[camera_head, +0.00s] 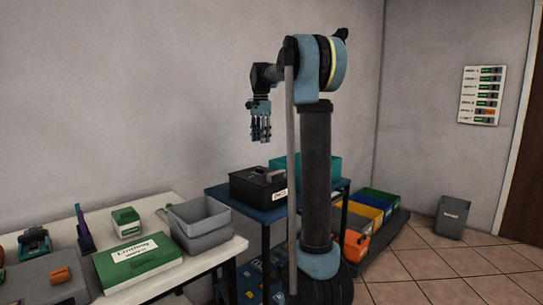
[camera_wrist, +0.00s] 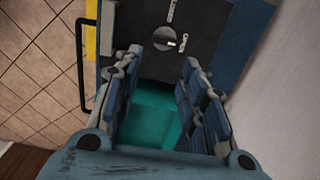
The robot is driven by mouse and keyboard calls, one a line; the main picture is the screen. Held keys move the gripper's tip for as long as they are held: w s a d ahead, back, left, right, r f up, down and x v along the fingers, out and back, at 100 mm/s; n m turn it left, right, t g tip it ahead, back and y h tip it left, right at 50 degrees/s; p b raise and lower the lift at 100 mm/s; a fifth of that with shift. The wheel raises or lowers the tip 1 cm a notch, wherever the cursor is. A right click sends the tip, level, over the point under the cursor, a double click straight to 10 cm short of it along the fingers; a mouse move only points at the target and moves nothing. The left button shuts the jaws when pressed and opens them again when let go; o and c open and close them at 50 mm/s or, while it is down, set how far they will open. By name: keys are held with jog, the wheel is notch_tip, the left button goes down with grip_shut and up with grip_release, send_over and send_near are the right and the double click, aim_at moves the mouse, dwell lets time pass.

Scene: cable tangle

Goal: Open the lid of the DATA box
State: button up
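A black box (camera_head: 258,187) with a handle on top and a small white label stands on the blue table. The label's lettering is too small to read surely. Its lid looks shut. My gripper (camera_head: 261,138) hangs above the box, fingers pointing down, clear of it. In the wrist view a dark box top (camera_wrist: 145,60) with a round grey fitting and small pale plates shows beyond the fingers. My gripper's fingers (camera_wrist: 160,100) stand apart there with nothing between them. My column hides part of the table's right side.
A teal bin (camera_head: 320,165) stands behind the box; teal also shows between my fingers (camera_wrist: 155,118). The blue table (camera_head: 228,200) has little free room. A white table (camera_head: 215,250) at left holds a green case (camera_head: 137,262) and grey bins (camera_head: 201,222). Coloured bins (camera_head: 375,210) stand right.

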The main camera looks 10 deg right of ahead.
jog(key=s+d+f, duration=0.4)
jog(key=s+f, duration=0.1)
jog(key=f, duration=0.1)
jog(key=shift+s+f, duration=0.2)
jog(key=shift+f, duration=0.05)
jog(key=s+d+f+n+t, duration=0.1)
jog(key=s+f+n, duration=0.25)
jog(key=s, duration=0.75)
jog(key=s+f+n, duration=0.2)
jog(key=s+f, duration=0.3)
jog(key=s, duration=0.6)
jog(key=s+f+n+t, duration=0.1)
jog(key=s+f+n, duration=0.5)
jog(key=s+f, duration=1)
notch_tip(320, 180, up, 36)
jog(key=m+g, duration=0.2)
jog(key=m, duration=1)
send_over(277, 172)
jog(key=shift+n, duration=0.25)
notch_tip(277, 172, down, 17)
jog(key=shift+w+a+f, duration=0.1)
jog(key=shift+w, duration=0.05)
